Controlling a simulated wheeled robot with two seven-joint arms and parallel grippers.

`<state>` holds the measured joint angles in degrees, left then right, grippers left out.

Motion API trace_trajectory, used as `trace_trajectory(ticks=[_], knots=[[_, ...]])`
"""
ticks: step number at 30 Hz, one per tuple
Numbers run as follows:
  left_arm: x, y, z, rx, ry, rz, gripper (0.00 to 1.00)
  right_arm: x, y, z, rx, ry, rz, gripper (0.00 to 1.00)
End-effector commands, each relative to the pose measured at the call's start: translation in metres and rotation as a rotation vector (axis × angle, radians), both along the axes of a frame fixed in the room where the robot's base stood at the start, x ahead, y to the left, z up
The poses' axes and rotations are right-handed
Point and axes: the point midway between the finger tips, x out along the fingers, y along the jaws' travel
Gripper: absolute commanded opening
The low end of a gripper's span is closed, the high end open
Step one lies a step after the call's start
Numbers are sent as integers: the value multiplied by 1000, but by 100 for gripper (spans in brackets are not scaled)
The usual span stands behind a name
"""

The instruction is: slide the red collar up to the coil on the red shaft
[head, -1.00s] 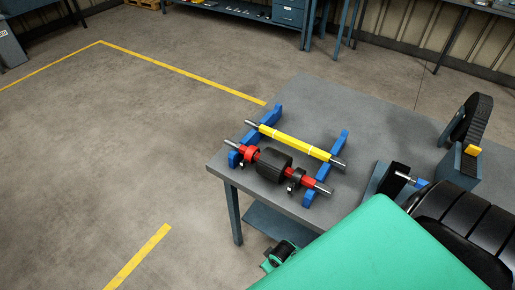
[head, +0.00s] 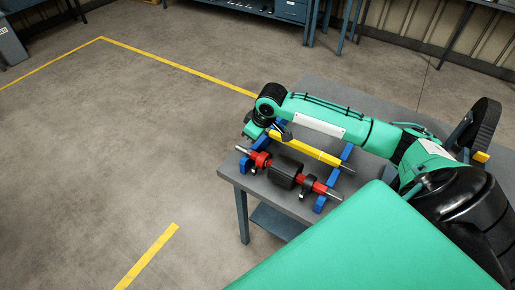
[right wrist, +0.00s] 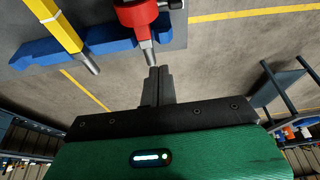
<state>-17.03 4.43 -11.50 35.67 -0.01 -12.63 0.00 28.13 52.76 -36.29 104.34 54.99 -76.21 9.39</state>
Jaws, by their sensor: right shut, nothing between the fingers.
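The red shaft (head: 318,187) lies across the blue stands near the table's front left corner. The dark ribbed coil (head: 285,172) sits at its middle. The red collar (head: 262,159) is on the shaft left of the coil, with a gap between them. In the right wrist view the collar (right wrist: 140,12) is at the top, with the shaft's bare metal end (right wrist: 147,55) pointing down from it. My right gripper (right wrist: 157,75) is shut and empty, its tips close to that end; I cannot tell if they touch. In the head view its fingers are hard to make out. My left gripper is not in view.
A yellow shaft (head: 310,150) lies behind the red one, partly under my right arm (head: 330,115). A blue stand (head: 328,191) holds the right ends. A dark wheel (head: 484,125) stands farther right. Floor left of the table is clear.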

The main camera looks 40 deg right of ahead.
Motion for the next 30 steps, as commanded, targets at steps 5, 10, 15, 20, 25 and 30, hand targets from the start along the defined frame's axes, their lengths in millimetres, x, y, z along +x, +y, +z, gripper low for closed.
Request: trace_trajectory(ticks=[5,10,15,20,25,30], knots=[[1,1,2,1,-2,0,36,8,-18,19,-4,5,-24,0],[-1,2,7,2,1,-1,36,12,-17,7,-1,8,-28,0],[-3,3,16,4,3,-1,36,22,-13,-23,-1,10,-27,0],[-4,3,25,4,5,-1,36,33,-8,-56,-1,9,-28,0],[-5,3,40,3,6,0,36,26,-13,-70,-7,8,-27,0],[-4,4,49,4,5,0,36,8,-20,-72,-5,8,-26,0]])
